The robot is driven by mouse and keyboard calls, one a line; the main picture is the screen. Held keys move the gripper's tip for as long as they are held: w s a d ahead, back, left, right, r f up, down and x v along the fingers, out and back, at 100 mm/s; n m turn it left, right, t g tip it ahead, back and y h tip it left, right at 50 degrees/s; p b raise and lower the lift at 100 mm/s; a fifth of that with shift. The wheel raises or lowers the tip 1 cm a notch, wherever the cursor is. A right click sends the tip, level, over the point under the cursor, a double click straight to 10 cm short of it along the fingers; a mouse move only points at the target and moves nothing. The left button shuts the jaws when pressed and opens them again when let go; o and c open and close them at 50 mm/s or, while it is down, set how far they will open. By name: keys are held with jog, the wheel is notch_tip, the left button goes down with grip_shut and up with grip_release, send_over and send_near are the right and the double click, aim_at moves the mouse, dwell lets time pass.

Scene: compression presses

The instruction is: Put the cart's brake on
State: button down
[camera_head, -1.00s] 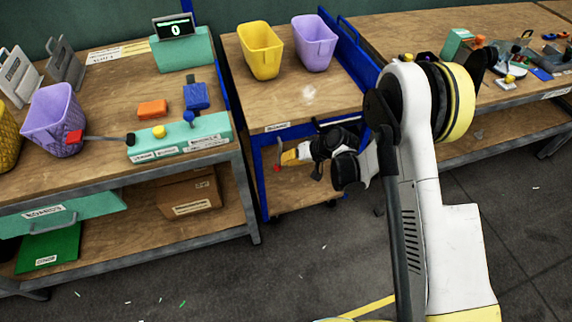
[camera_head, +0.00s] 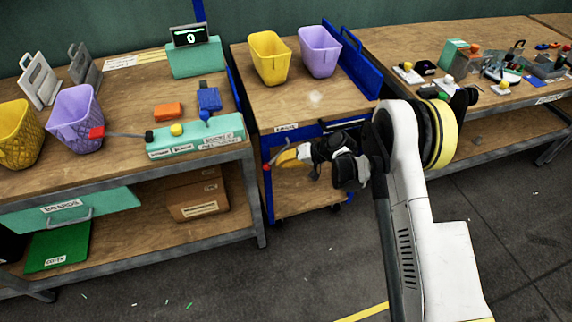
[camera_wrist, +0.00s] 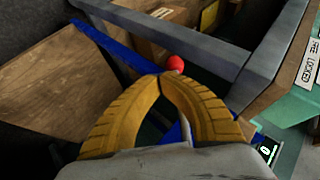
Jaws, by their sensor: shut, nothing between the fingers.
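The cart (camera_head: 300,107) has a wooden top and a blue frame, and it stands between two benches. A small red knob (camera_head: 266,167) shows at its front left post, likely the end of the brake lever; the lever itself is mostly hidden. My gripper (camera_head: 277,161), with yellow fingers, is shut and empty beside the knob, pointing left. In the wrist view, the red knob (camera_wrist: 175,63) sits just beyond the closed fingertips (camera_wrist: 162,78), slightly right. I cannot tell whether they touch.
A yellow bin (camera_head: 269,58) and a purple bin (camera_head: 319,52) stand on the cart. The left bench (camera_head: 110,100) stands close beside it, with a green control box (camera_head: 195,137) near its front edge. Another bench (camera_head: 440,120) is at right. Grey floor (camera_head: 310,255) lies open in front.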

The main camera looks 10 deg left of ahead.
jog(key=shift+s+a+r, duration=0.4)
jog(key=shift+a+r, duration=0.05)
jog(key=shift+a, duration=0.3)
dwell(0.3)
